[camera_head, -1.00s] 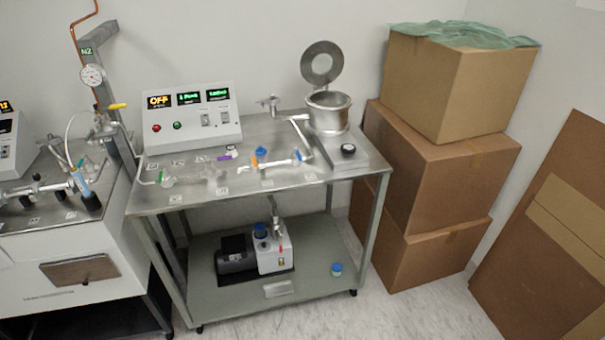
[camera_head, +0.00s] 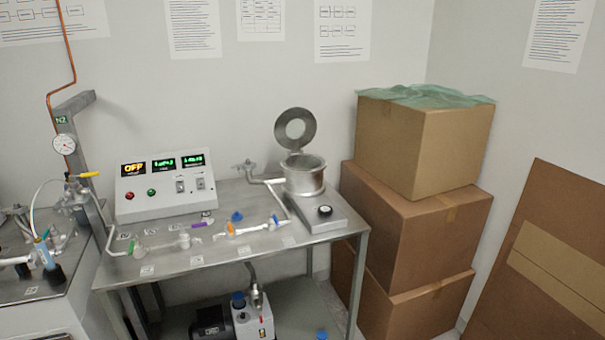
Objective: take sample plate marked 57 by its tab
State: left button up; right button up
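I see no sample plate marked 57 and no tab that I can make out. Small white labels lie on the metal bench (camera_head: 215,262), but they are too small to read. A round metal chamber (camera_head: 304,177) with its lid (camera_head: 296,129) raised stands at the right of the bench. Its inside is mostly hidden from this angle. Neither of my grippers is in view.
A control box (camera_head: 165,186) with an OFF display stands at the bench's back. Glass tubing with coloured valves (camera_head: 240,231) runs along the bench top. A pump (camera_head: 252,318) sits on the lower shelf. Stacked cardboard boxes (camera_head: 405,235) block the right; another bench (camera_head: 40,285) stands left.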

aim_at(124, 236)
jog(key=i+j+u, duration=0.15)
jog(key=u, duration=0.25)
jog(key=i+u, duration=0.65)
jog(key=u, duration=0.15)
